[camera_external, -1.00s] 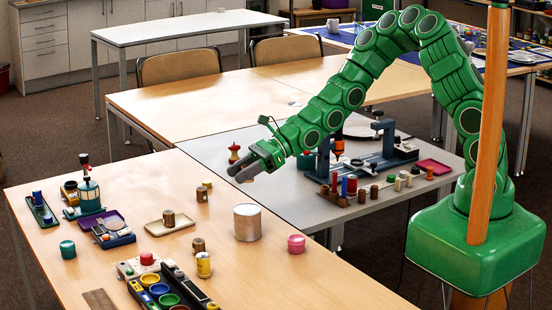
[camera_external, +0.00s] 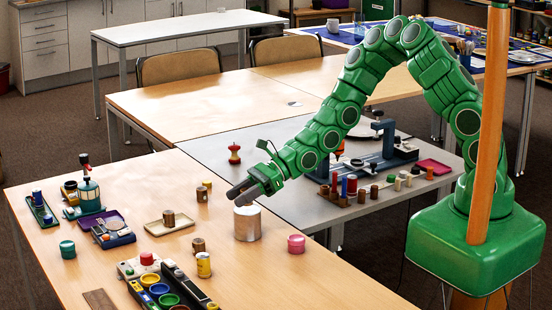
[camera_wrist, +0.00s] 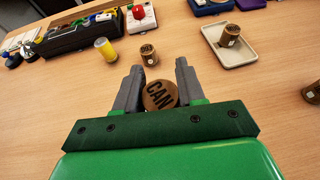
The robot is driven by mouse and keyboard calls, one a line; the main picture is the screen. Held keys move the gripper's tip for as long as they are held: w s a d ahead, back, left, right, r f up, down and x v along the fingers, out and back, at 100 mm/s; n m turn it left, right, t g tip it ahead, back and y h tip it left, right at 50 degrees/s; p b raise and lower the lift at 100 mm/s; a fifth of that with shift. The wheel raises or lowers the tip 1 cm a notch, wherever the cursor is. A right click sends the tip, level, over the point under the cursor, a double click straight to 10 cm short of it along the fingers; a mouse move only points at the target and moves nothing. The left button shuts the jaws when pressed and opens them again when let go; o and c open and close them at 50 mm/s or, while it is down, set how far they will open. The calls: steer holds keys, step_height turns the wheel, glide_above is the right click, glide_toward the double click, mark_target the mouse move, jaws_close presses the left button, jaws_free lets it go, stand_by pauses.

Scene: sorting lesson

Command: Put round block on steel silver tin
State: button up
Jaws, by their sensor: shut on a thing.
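The round block (camera_wrist: 160,96) is a short brown wooden cylinder with "CAN" in dark letters on its top. My gripper (camera_wrist: 158,82) is shut on it, a grey finger at each side. In the outside view my gripper (camera_external: 241,194) is just above the rim of the steel silver tin (camera_external: 247,225). The tin is a plain upright cylinder on the near wooden table. I cannot tell whether the block touches the tin. The block is not clearly seen in the outside view, and the tin is not seen in the wrist view.
A cream tray (camera_external: 170,227) holds another brown block. A toy bench (camera_external: 375,165) stands on the grey table behind.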

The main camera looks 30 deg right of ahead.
steer(key=shift+f, duration=0.65)
steer(key=shift+f, duration=0.1)
steer(key=o, duration=1)
steer(key=shift+d+r, duration=0.15)
steer(key=shift+r, duration=0.05)
steer(key=shift+v, duration=5.85)
